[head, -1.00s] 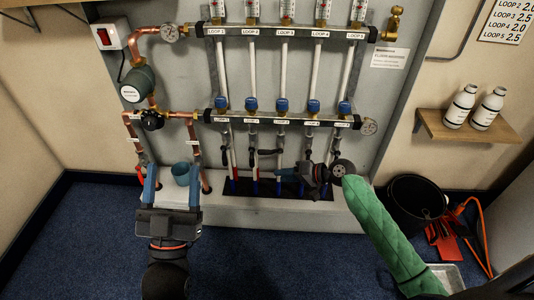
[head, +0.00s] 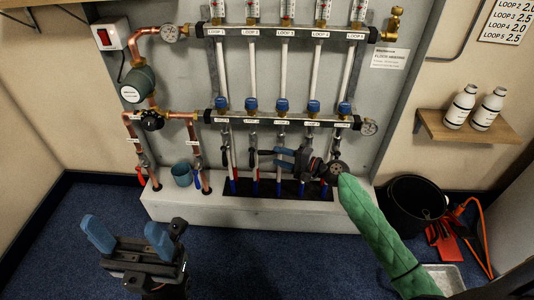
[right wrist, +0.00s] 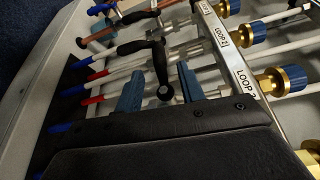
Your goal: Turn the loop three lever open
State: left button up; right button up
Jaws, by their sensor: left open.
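The black loop three lever (right wrist: 159,70) stands crosswise to its pipe, below the "LOOP 3" label (right wrist: 243,80) on the lower manifold bar. My right gripper (head: 284,159) reaches in from the right, its blue fingers apart at the loop three pipe and partly hiding the lever in the head view. In the right wrist view the lever's rounded end lies between the fingers (right wrist: 160,90). I see no clear grip on it. My left gripper (head: 128,232) is open and empty, low at the left above the blue floor.
The black loop two lever (head: 265,152) sits close to the left of my right gripper. Other pipes and levers flank it. A blue cup (head: 182,174) stands on the plinth (head: 200,207). A black bucket (head: 415,203) stands at the right. The floor at front left is free.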

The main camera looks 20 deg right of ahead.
aim_at(272, 154)
jog(key=shift+x, duration=2.75)
grip_shut()
